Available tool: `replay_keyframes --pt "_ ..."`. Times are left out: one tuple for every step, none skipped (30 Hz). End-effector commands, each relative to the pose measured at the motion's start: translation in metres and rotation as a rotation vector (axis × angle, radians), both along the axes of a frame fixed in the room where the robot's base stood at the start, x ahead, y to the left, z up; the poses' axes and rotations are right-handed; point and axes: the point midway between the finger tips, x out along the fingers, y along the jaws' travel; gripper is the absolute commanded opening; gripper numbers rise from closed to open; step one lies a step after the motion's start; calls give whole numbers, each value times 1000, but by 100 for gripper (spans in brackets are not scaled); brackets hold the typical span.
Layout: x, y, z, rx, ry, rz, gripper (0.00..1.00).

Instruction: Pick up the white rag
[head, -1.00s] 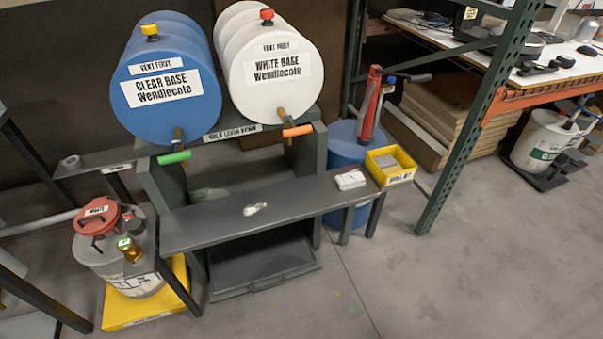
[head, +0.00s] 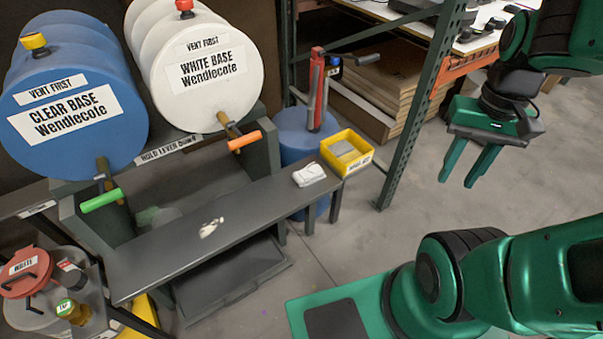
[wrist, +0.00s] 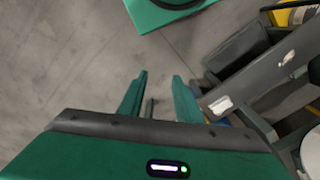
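The white rag (head: 309,174) looks like a small folded cloth. It lies flat near the right end of the dark grey bench (head: 255,205), just left of a yellow bin. In the wrist view a white patch that looks like the rag (wrist: 221,105) shows on the bench, right of my fingers. My gripper (head: 457,180) is up in the air to the right of the bench, well apart from the rag. Its two green fingers point down and stand apart with nothing between them. They also show in the wrist view (wrist: 159,80).
A pale smear or scrap (head: 211,228) lies mid-bench. The yellow bin (head: 346,152) sits at the bench's right end, before a blue drum (head: 297,133) with a red pump (head: 317,88). A green rack post (head: 420,105) stands between bench and gripper.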

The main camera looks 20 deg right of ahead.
Motion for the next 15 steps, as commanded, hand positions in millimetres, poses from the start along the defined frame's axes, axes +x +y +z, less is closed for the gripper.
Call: replay_keyframes --pt "0 0 0 0 0 0 31" --pt "0 0 0 0 0 0 31" --pt "0 0 0 0 0 0 31" --pt "0 0 0 0 0 0 36" --pt "0 0 0 0 0 1 43" --pt "-7 0 3 0 -9 5 53" --pt "-9 0 4 -1 -15 9 60" --pt "-7 0 4 -2 -17 14 67" --pt "-1 -1 2 -5 -20 26 77" --pt "5 -1 0 -8 -24 38 84" --pt "12 0 -2 -11 -26 53 91" --pt "25 2 -5 -16 -34 80 100" --pt "35 2 -9 -20 -40 101 100" --pt "46 3 -12 -25 -48 124 100" --pt "61 4 -18 -29 -59 158 100"
